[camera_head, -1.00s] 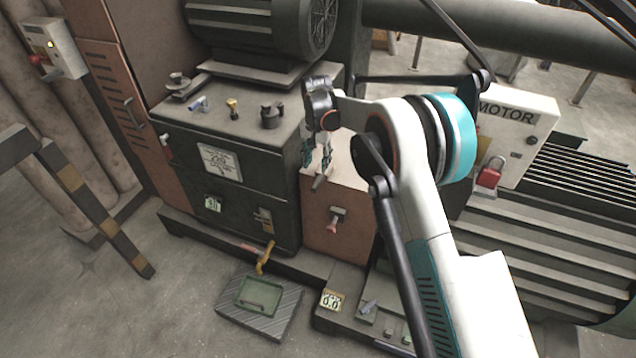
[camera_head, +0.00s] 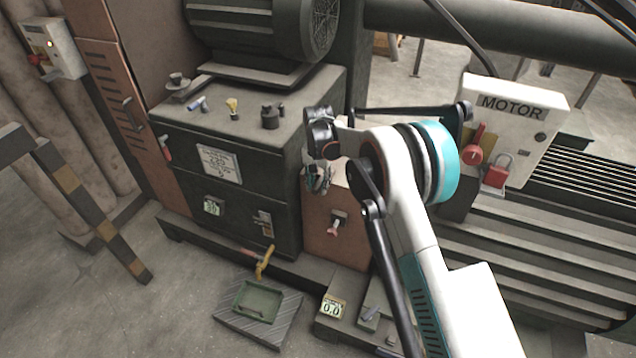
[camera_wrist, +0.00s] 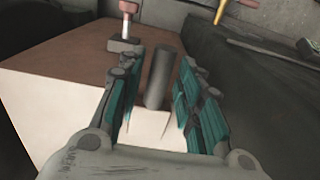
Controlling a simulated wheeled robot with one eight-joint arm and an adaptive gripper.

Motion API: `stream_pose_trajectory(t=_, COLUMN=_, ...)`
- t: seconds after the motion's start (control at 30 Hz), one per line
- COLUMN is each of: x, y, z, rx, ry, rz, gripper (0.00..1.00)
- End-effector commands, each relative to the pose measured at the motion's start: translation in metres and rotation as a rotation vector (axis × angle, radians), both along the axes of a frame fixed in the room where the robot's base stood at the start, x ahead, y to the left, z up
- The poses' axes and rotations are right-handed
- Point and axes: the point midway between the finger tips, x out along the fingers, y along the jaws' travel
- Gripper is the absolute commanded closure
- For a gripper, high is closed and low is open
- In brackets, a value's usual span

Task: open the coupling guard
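The coupling guard (camera_head: 322,245) is a brown box between the dark green cabinet and the motor. A small latch with a red tip (camera_head: 333,228) sits on its front face. In the wrist view the guard (camera_wrist: 75,70) shows a brown face and a pale face, with the red-tipped latch (camera_wrist: 127,22) beyond. A grey cylindrical handle (camera_wrist: 160,78) stands on the guard between my fingers. My gripper (camera_head: 318,182) is over the guard's top. In the wrist view my gripper (camera_wrist: 155,95) is open, one finger on each side of the handle, with visible gaps. My arm hides much of the guard's top.
The white MOTOR box (camera_head: 515,125) with a red switch (camera_head: 474,150) and red padlock (camera_head: 497,172) stands right of my arm. The green cabinet (camera_head: 225,190) is on the left. A green tray (camera_head: 257,300) and yellow valve handle (camera_head: 265,262) are low in front.

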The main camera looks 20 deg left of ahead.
Motion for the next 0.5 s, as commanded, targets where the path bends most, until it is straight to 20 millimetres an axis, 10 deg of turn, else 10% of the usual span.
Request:
stream_pose_trajectory(t=0.1, x=0.000, y=0.000, z=0.000, rx=0.000, ry=0.000, rz=0.000, gripper=1.00)
stream_pose_trajectory(t=0.5, x=0.000, y=-0.002, z=0.010, rx=0.036, ry=-0.003, rz=-0.002, gripper=1.00)
